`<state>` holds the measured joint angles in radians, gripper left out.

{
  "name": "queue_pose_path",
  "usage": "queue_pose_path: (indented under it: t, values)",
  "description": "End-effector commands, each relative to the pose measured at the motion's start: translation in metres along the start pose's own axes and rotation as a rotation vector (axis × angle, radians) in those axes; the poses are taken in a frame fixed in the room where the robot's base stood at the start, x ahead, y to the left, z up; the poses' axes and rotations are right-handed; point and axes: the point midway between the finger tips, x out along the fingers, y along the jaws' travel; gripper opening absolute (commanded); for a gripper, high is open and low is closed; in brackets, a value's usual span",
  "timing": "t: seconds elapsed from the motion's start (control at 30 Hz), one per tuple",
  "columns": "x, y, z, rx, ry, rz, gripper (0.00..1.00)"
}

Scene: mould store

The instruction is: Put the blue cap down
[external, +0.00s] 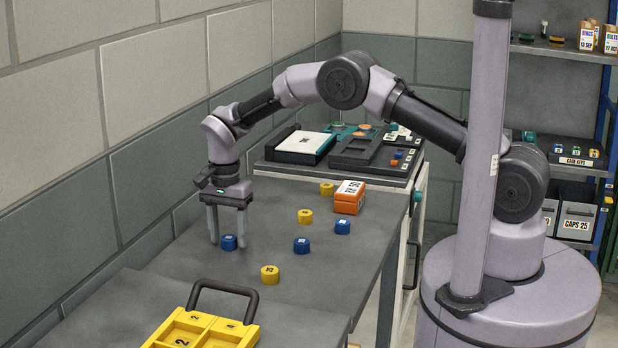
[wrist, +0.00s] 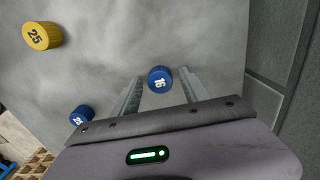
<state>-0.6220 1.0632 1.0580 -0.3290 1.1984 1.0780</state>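A blue cap (external: 229,242) marked 16 stands upright on the grey table near the wall. In the wrist view this cap (wrist: 159,79) lies between my two fingers, with a visible gap on each side. My gripper (external: 227,237) points straight down over it, fingers open and tips close to the table top. Two other blue caps stand to the right: one nearer cap (external: 301,245) and one farther cap (external: 343,227). In the wrist view a blue cap (wrist: 82,115) marked 25 sits outside the left finger.
Yellow caps stand on the table: a near one (external: 270,275), a middle one (external: 305,216) and a far one (external: 326,189). An orange box (external: 348,203) sits behind. A yellow tray (external: 205,333) with a dark handle is in front. A wall (external: 110,150) borders the left.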

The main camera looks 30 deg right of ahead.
Motion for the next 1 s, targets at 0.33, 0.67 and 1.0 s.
queue_pose_path:
  t: [0.33, 0.67, 1.0]
  values:
    - [-0.021, -0.001, 0.000, 0.000, 0.001, -0.003, 0.52]
    - [-0.109, 0.000, 0.000, -0.001, 0.001, -0.002, 0.52]
    - [-0.139, 0.005, -0.007, -0.008, -0.002, -0.015, 0.52]
